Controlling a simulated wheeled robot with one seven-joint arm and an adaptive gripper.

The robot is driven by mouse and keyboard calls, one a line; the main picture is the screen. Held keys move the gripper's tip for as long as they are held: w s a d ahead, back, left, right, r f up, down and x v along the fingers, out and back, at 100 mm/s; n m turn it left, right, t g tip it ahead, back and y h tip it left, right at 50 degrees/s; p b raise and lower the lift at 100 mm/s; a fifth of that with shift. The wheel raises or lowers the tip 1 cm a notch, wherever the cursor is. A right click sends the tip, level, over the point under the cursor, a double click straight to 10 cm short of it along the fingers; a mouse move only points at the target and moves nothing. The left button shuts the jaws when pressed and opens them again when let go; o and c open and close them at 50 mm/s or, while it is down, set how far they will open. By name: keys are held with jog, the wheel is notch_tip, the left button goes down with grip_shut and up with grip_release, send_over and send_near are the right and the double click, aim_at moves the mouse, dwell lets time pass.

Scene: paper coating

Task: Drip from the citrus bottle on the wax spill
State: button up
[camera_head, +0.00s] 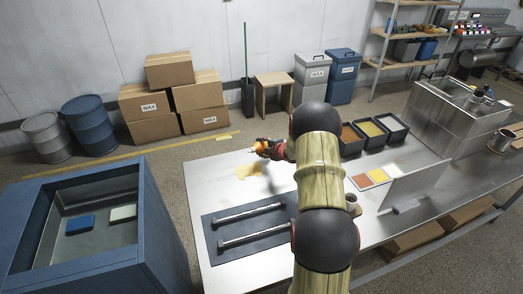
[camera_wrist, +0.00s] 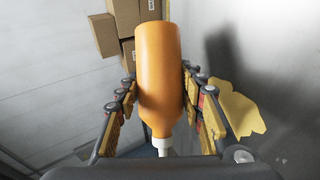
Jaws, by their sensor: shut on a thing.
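The citrus bottle (camera_wrist: 158,80) is orange with a pale nozzle. In the wrist view it lies between the fingers of my gripper (camera_wrist: 160,108), which is shut on it, with the nozzle at the lower end of the picture. In the head view the bottle (camera_head: 259,147) is held tilted, nearly lying, above the metal table, and my gripper (camera_head: 270,149) is partly hidden by my arm. The wax spill (camera_head: 248,171) is a flat yellow patch on the table, just below and left of the bottle. It also shows in the wrist view (camera_wrist: 240,108), right of the fingers.
A dark mat (camera_head: 240,211) with two metal bars lies on the table's near part. A blue tub (camera_head: 150,215) stands left of the table.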

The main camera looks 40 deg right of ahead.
jog(key=shift+d+f+n+t+h+b, duration=0.25)
jog(key=shift+f+n+h+b, duration=0.55)
jog(key=shift+b, duration=4.7)
jog(key=b, duration=0.4)
jog(key=n+h+b, duration=0.1)
jog(key=b, duration=0.3)
jog(key=shift+a+r+t, duration=0.15)
jog(key=shift+r+t, duration=0.15)
jog(key=shift+t, duration=0.05)
jog(key=shift+r, duration=0.1)
jog(key=shift+r+n+h, duration=0.1)
jog(key=shift+n+h, duration=0.3)
jog(key=shift+h, duration=0.1)
jog(key=shift+a+r+n+t+h, duration=0.15)
jog(key=shift+r+n+t+h, duration=0.1)
jog(key=shift+n+t+h, duration=0.2)
